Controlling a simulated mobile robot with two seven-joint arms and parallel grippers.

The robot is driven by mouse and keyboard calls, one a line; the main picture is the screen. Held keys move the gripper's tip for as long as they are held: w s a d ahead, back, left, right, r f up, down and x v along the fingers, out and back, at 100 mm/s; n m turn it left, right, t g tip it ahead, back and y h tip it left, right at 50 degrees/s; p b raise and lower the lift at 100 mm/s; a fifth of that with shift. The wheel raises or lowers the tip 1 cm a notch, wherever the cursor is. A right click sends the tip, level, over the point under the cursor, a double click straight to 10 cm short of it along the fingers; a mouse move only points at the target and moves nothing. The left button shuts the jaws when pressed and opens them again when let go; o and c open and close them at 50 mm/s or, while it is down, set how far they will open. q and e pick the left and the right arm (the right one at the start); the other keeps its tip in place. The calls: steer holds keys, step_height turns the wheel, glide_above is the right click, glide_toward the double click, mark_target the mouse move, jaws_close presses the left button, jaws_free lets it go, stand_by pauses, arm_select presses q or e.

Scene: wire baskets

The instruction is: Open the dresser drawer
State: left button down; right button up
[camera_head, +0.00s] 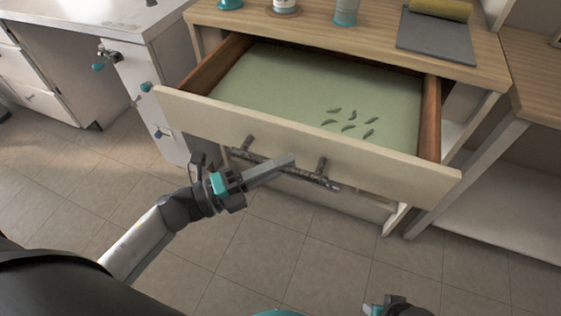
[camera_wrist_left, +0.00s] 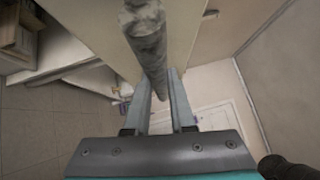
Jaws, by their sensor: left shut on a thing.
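The dresser drawer (camera_head: 320,135) is pulled well out in the head view. Its green bottom shows, with several small dark leaf-like marks on it, and nothing else is seen inside. A bar handle (camera_head: 322,180) runs along the drawer's front on short posts. My left gripper (camera_head: 284,165) is at the handle and shut on it. In the left wrist view the grey handle (camera_wrist_left: 146,40) passes down between the two fingers (camera_wrist_left: 160,95). My right gripper (camera_head: 397,307) shows only in part at the bottom edge, and its fingers cannot be made out.
The wooden dresser top (camera_head: 300,22) holds several teal and white containers and a dark board (camera_head: 437,36) with a yellow roll. A white cabinet with teal knobs (camera_head: 146,87) stands at left. A wooden-topped shelf unit (camera_head: 535,75) stands at right. The tiled floor in front is clear.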

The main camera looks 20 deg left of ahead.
arm_select(q)
steer(key=c, duration=0.8)
jaws_free()
steer(key=shift+o, duration=0.2)
steer(key=shift+s+a, duration=0.1)
steer(key=shift+s+a+f, duration=0.1)
steer(key=shift+s+a, duration=0.1)
steer(key=shift+a, duration=0.05)
steer(key=p+v, duration=0.2)
steer(key=v, duration=1.2)
steer(key=shift+s, duration=0.15)
arm_select(e)
steer(key=shift+g, duration=0.3)
steer(key=s+f, duration=0.2)
steer(key=f, duration=0.1)
steer(key=shift+d+f, duration=0.2)
arm_select(q)
steer(key=shift+a, duration=0.1)
